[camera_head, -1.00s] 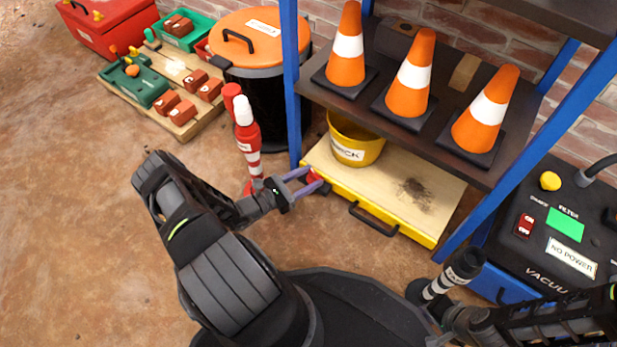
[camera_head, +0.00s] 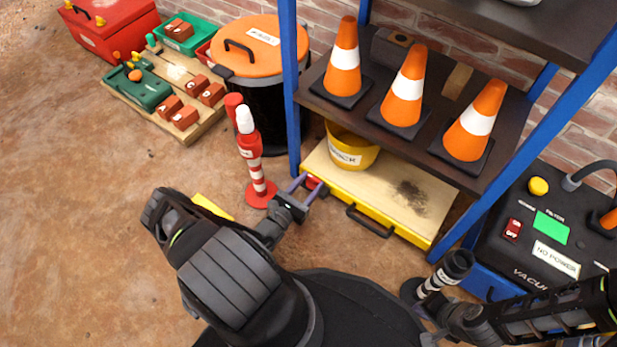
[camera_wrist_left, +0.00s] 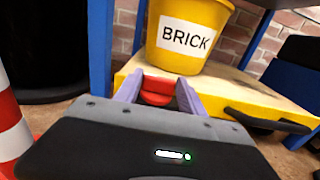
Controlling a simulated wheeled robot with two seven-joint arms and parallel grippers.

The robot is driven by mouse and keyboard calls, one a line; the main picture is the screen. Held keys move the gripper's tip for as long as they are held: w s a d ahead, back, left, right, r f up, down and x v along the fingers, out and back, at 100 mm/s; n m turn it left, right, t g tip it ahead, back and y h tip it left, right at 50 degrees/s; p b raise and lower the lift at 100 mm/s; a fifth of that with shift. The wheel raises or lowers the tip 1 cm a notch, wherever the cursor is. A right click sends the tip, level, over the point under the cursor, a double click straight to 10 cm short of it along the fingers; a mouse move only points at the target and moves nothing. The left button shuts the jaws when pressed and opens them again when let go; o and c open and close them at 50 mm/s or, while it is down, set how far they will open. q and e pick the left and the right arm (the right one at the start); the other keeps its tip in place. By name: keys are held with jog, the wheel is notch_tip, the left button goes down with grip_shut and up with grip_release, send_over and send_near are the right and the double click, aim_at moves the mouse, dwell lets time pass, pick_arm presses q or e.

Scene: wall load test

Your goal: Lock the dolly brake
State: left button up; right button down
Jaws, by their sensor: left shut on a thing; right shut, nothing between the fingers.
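The dolly (camera_head: 385,195) is a low yellow-edged platform with a wooden top under the shelf. It also shows in the wrist view (camera_wrist_left: 240,95). Its red brake pedal (camera_head: 313,182) is at the near left corner, and in the wrist view the red pedal (camera_wrist_left: 157,90) sits between my fingers. My left gripper (camera_head: 307,188) is shut on this red pedal. Its purple fingers (camera_wrist_left: 160,92) flank the pedal; part of it is hidden behind the gripper body. My right gripper (camera_head: 428,318) is low at the right, shut and empty, its fingers hard to make out.
A yellow BRICK bucket (camera_head: 350,150) stands on the dolly, with a black handle (camera_head: 370,220) in front. A red-and-white post (camera_head: 252,160) stands close left of my left gripper. A black striped post (camera_head: 445,275) is near my right arm. Open floor lies left.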

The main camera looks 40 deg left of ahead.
pick_arm(q)
jog(key=o, duration=1.4)
jog(key=shift+c, duration=0.2)
jog(key=s+p, duration=0.2)
jog(key=s, duration=0.5)
jog(key=shift+s+d, duration=0.15)
jog(key=shift+s, duration=0.25)
